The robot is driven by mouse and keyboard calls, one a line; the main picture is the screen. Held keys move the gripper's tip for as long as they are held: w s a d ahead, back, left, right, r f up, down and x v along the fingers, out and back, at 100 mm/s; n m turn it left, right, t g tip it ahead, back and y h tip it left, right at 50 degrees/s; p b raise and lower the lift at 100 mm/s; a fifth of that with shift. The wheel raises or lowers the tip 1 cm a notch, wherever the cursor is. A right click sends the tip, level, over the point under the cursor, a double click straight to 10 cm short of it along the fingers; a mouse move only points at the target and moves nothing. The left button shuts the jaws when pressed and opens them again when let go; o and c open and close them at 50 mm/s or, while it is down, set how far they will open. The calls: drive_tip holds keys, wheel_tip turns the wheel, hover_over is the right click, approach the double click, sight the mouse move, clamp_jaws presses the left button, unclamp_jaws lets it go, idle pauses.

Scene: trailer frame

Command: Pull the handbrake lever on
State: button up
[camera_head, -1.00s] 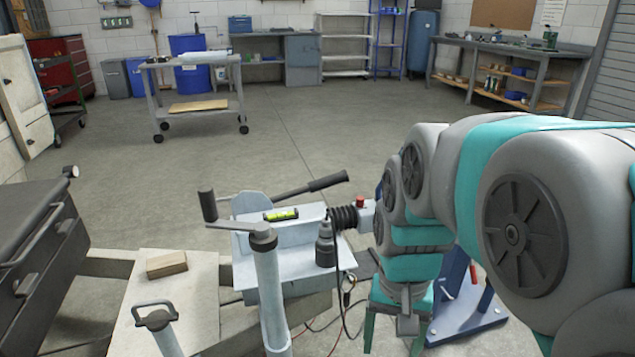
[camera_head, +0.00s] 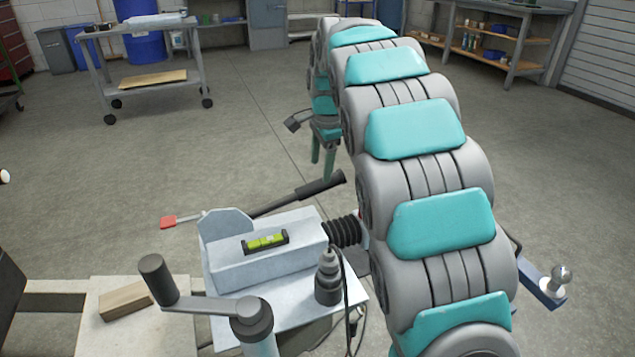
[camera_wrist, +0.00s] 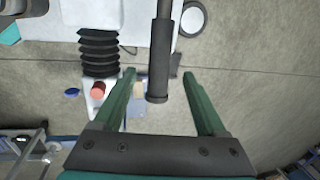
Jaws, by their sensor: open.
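The handbrake lever (camera_head: 322,187) slants up to the right behind the pale metal coupling housing (camera_head: 262,250). It has a dark grip on a thin grey shaft. In the wrist view my gripper (camera_wrist: 159,75) is open, with one green finger on each side of the lever's grip (camera_wrist: 159,70). There is a gap on both sides and no visible contact. I cannot tell exactly how far the grip is from the fingers in depth.
A black bellows (camera_head: 342,233) and a crank handle (camera_head: 200,303) stand near the lever. A green level (camera_head: 265,242) lies on the housing. A red knob (camera_wrist: 97,89) shows beside the left finger. A wood block (camera_head: 124,300) lies at left.

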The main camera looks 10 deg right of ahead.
sight(319, 181)
drive_tip(key=f, duration=0.2)
drive_tip(key=w+f, duration=0.1)
drive_tip(key=f, duration=0.4)
drive_tip(key=shift+w+a+f, duration=0.15)
drive_tip(key=shift+w+f, duration=0.05)
drive_tip(key=shift+f, duration=0.15)
clamp_jaws()
drive_tip(key=shift+r, duration=0.1)
idle(1.0)
